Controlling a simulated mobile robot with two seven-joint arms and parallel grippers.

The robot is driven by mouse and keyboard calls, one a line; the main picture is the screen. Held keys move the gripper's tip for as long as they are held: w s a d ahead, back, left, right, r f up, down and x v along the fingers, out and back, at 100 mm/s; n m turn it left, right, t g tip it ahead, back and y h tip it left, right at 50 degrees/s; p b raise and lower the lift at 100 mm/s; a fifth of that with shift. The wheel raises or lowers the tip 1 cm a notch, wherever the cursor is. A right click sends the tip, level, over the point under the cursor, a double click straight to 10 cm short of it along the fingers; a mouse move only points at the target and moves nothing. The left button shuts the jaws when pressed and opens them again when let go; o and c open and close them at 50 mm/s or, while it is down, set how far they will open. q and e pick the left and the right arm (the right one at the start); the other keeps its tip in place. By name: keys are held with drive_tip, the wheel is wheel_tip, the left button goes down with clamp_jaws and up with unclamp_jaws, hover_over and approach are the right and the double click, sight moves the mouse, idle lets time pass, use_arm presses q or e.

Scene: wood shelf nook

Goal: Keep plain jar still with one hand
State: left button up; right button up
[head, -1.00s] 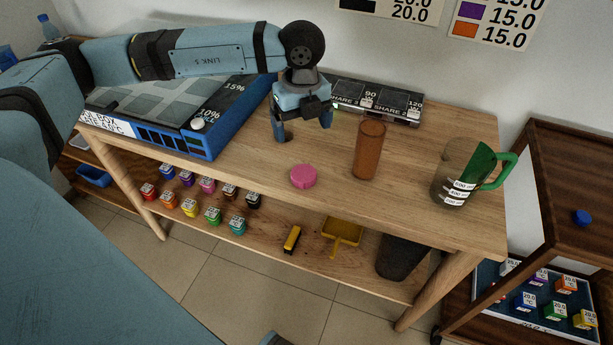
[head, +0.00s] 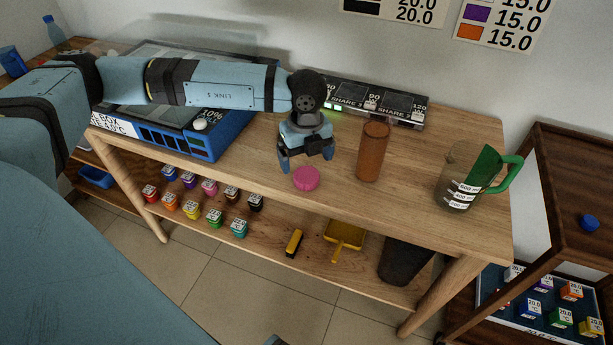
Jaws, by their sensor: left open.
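A plain, unlabelled, brown see-through jar (head: 372,152) stands upright on the wooden table, right of the middle. A round pink lid-like piece (head: 306,178) lies on the table to its left, near the front edge. My left gripper (head: 306,162) points down with its fingers spread. It is just behind and above the pink piece and left of the brown jar, apart from the jar. Nothing shows between its fingers. Whether a finger touches the pink piece cannot be told. My right gripper is not in view.
A measuring jug (head: 462,190) with a green handle stands at the table's right. A blue box (head: 205,143) is at the left, and a dark panel unit (head: 400,110) runs along the wall. Small coloured pots (head: 190,207) sit on the lower shelf. Bare wood lies between jar and jug.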

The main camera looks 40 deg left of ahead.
sight(307, 177)
use_arm(q)
drive_tip(key=f, duration=0.2)
drive_tip(key=f+b, duration=0.1)
drive_tip(key=f, duration=0.1)
drive_tip(key=shift+s+d+f, duration=0.1)
drive_tip(key=shift+s+d, duration=0.1)
drive_tip(key=shift+d, duration=0.2)
drive_tip(key=shift+f, duration=0.55)
drive_tip(key=c, duration=1)
